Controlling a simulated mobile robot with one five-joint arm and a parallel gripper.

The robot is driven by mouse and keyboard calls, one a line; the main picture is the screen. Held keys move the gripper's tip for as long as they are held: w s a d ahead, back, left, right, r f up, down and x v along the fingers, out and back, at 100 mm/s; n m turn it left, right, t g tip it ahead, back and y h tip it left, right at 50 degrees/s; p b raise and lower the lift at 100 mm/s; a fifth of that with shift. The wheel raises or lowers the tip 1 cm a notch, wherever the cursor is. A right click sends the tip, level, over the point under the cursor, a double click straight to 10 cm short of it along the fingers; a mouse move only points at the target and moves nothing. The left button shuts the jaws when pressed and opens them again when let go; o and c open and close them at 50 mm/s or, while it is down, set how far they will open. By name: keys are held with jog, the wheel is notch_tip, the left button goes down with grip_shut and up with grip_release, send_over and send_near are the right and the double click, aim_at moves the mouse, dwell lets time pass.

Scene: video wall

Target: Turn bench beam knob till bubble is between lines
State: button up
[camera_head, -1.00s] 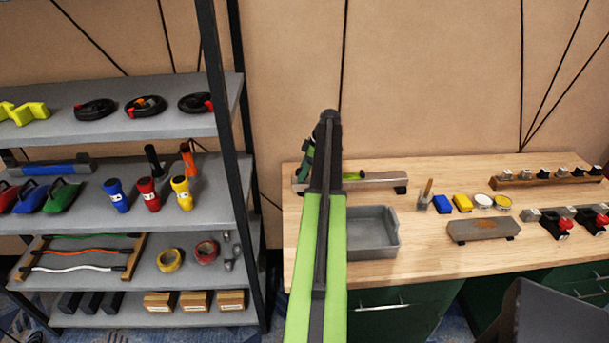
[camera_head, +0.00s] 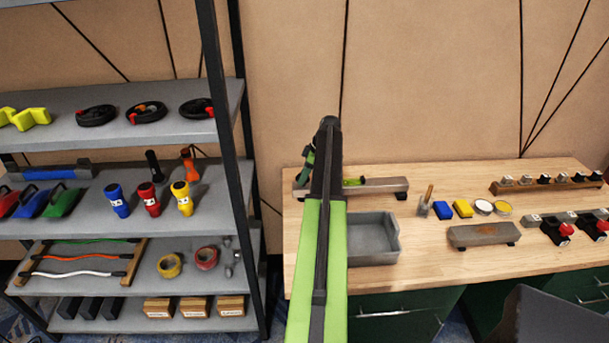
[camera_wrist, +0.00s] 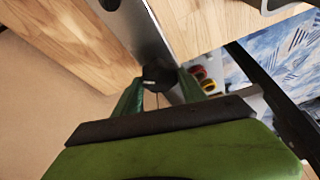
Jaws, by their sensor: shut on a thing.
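The bench beam (camera_head: 385,186) is a long grey bar lying along the back of the wooden bench. Its green vial (camera_head: 353,182) shows just right of my arm; the bubble and lines are too small to read. In the wrist view the beam (camera_wrist: 146,32) runs as a grey metal strip down to a dark knob (camera_wrist: 157,73) with a small white mark. My gripper (camera_wrist: 157,88) has its green fingers on either side of the knob, shut on it. In the head view my gripper (camera_head: 309,160) is at the beam's left end, and my arm hides the knob.
A grey tray (camera_head: 392,245) stands just in front of the beam. A brush, yellow and blue blocks, tins and a stone block (camera_head: 484,235) lie to the right. A loaded shelf rack (camera_head: 228,150) stands left of the bench.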

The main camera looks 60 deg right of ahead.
jog(key=m, duration=0.1)
jog(key=m+h, duration=0.1)
jog(key=m, duration=0.2)
jog(key=shift+s+a+h, duration=0.1)
jog(key=shift+a+h, duration=0.15)
jog(key=shift+h, duration=0.05)
jog(key=m+h, duration=0.1)
jog(key=m, duration=0.3)
jog(key=shift+a+m+h, duration=0.1)
jog(key=shift+m+h, duration=0.3)
jog(key=m+h, duration=0.1)
jog(key=m, duration=0.2)
jog(key=shift+a+g, duration=0.1)
jog(key=shift+g, duration=0.3)
jog(key=m, duration=0.2)
jog(key=m+g+h, duration=0.1)
jog(key=m, duration=0.2)
jog(key=shift+w, duration=0.2)
jog(key=m+g, duration=0.1)
jog(key=m, duration=0.2)
jog(key=m+g, duration=0.1)
jog(key=m, duration=0.2)
jog(key=shift+w+g+h, duration=0.2)
jog(key=shift+g+h, duration=0.2)
jog(key=m+g, duration=0.1)
jog(key=m, duration=0.2)
jog(key=m+g, duration=0.1)
jog(key=m, duration=0.2)
jog(key=shift+w+y, duration=0.1)
jog(key=shift+y, duration=0.3)
